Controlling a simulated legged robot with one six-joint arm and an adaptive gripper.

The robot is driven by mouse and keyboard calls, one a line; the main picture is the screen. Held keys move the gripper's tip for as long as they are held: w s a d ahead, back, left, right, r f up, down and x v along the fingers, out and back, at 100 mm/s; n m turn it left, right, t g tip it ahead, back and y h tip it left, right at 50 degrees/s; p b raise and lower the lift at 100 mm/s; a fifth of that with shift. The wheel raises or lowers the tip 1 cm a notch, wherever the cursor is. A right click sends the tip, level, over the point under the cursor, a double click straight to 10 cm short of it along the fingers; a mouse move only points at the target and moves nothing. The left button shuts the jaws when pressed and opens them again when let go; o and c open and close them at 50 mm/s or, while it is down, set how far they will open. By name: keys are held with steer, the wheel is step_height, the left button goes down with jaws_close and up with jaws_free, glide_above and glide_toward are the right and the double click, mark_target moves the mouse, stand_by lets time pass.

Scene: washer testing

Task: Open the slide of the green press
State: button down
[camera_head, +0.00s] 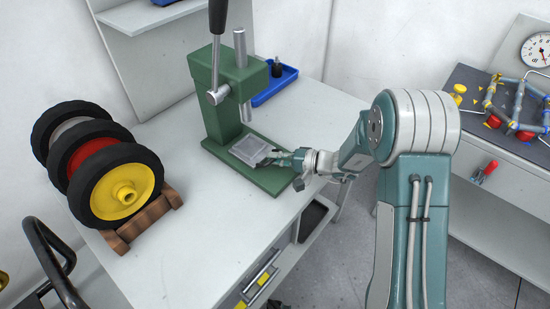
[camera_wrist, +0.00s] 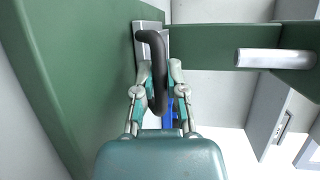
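The green press (camera_head: 220,105) stands on the table, and its grey metal slide (camera_head: 250,150) sits on the base under the ram. My gripper (camera_head: 279,157) is low at the right front side of the slide. In the wrist view, the slide's dark bent handle (camera_wrist: 157,72) lies between the two fingers of my gripper (camera_wrist: 160,72). The fingers are close on both sides of the handle. I cannot tell whether they touch it. A grey part of the slide (camera_wrist: 147,26) shows behind the handle.
A blue tray (camera_head: 275,84) lies behind the press. A wooden rack with several wheels (camera_head: 124,188) stands to the left. The front of the table (camera_head: 195,240) is clear. A second table (camera_head: 515,185) with coloured parts is at the right.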

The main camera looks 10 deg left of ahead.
steer(key=s+d, duration=0.2)
steer(key=d, duration=0.1)
steer(key=s+d, duration=0.2)
steer(key=d, duration=0.1)
steer(key=s+d, duration=0.2)
steer(key=d, duration=0.2)
steer(key=shift+f, duration=0.2)
steer(key=shift+s+d, duration=0.3)
steer(key=c, duration=0.7)
jaws_free()
steer(key=shift+c, duration=0.2)
steer(key=shift+o, duration=0.3)
steer(key=shift+w+a, duration=0.1)
steer(key=shift+a, duration=0.05)
steer(key=v, duration=1.2)
steer(key=shift+w, duration=0.1)
